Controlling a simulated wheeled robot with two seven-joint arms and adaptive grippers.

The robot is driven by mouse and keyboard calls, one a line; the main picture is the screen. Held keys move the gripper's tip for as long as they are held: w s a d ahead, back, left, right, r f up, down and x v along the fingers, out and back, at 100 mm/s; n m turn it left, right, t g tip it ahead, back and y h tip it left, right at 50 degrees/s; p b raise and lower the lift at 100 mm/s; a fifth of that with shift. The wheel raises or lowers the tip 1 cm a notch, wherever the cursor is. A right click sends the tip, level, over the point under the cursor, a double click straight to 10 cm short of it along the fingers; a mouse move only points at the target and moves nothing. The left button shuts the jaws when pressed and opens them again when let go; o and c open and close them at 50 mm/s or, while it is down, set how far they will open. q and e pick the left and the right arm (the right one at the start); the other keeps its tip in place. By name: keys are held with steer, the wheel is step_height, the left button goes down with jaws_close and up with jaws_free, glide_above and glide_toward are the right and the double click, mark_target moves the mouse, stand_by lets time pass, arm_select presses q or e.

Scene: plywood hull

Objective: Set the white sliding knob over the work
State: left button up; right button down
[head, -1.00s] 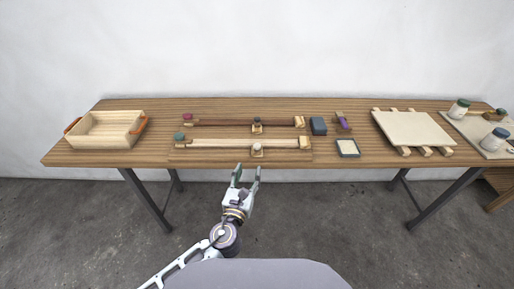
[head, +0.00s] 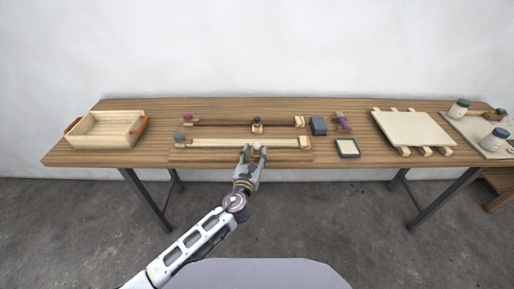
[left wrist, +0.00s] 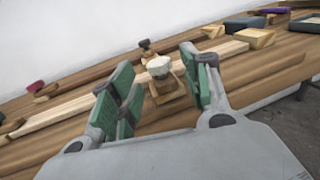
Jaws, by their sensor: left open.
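The white sliding knob (left wrist: 159,68) sits on a small wooden slider block on the front rail. In the left wrist view it lies between the spread green-padded fingers of my left gripper (left wrist: 155,100), a little beyond them, with no finger seen touching it. In the head view my left gripper (head: 253,152) is at the front rail (head: 220,143) and hides most of the knob. The gripper is open. A dark knob (head: 257,121) stands on the back rail (head: 220,123). My right gripper is not in view.
A teal piece (head: 179,136) and a magenta piece (head: 187,117) stand at the rails' left ends. A dark grey block (head: 318,126) and a framed pad (head: 348,148) lie right of the rails. A wooden tray (head: 105,130) stands at the left; bare tabletop lies between.

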mark_target(256, 150)
arm_select(q)
steer(key=x, duration=0.2)
steer(key=shift+w+d, duration=0.1)
steer(key=shift+w, duration=0.25)
steer(key=shift+w+d, duration=0.1)
steer(key=shift+w, duration=0.4)
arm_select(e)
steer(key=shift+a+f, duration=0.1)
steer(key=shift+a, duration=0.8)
arm_select(q)
steer(key=shift+c, duration=0.4)
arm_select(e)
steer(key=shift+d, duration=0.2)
arm_select(q)
jaws_close()
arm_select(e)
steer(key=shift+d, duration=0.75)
